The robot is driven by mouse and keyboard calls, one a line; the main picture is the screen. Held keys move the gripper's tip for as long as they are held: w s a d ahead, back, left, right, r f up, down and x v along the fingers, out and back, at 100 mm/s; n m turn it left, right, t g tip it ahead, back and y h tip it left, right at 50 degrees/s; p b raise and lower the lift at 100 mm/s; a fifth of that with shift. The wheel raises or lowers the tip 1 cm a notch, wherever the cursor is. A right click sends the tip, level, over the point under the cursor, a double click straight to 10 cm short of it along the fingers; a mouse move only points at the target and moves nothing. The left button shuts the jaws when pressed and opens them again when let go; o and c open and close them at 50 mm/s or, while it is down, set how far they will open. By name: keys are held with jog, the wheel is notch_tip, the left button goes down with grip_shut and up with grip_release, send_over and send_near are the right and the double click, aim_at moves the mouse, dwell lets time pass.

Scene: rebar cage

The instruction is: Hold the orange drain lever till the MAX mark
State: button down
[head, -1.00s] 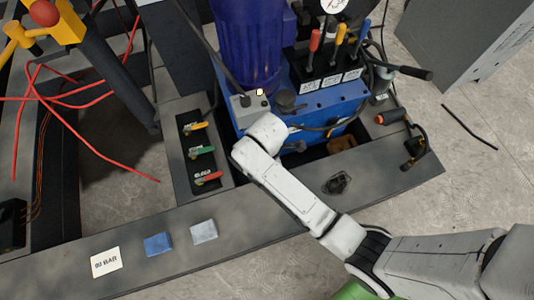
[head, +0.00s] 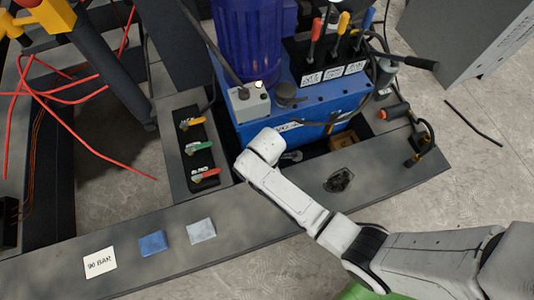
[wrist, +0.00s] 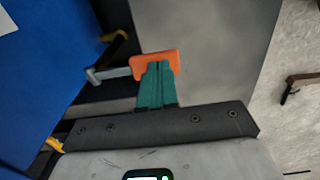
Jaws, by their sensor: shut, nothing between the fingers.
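The orange lever handle (wrist: 142,62) shows in the wrist view, at the end of a grey rod (wrist: 105,75) beside the blue tank. My gripper (wrist: 157,68) has teal fingers, shut together with nothing between them. The fingertips overlap the orange handle in the picture; whether they touch it I cannot tell. In the head view my wrist hides the gripper, and I cannot make out the orange handle there. No MAX mark is readable in either view.
The blue power unit (head: 310,105) stands behind my wrist. Three coloured valve levers sit on a black panel (head: 185,165) to its left.

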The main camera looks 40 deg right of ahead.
jog(key=shift+s+a+f+t, duration=0.1)
jog(key=shift+s+f+t, duration=0.3)
jog(key=shift+f+t, duration=0.3)
notch_tip(320, 180, down, 2)
jog(key=shift+f+t+h+b, duration=0.2)
jog(key=shift+t+h+b, duration=0.4)
jog(key=shift+t, duration=0.6)
jog(key=shift+f, duration=0.4)
jog(key=shift+s+f, duration=0.15)
jog(key=shift+s, duration=0.05)
dwell(5.4)
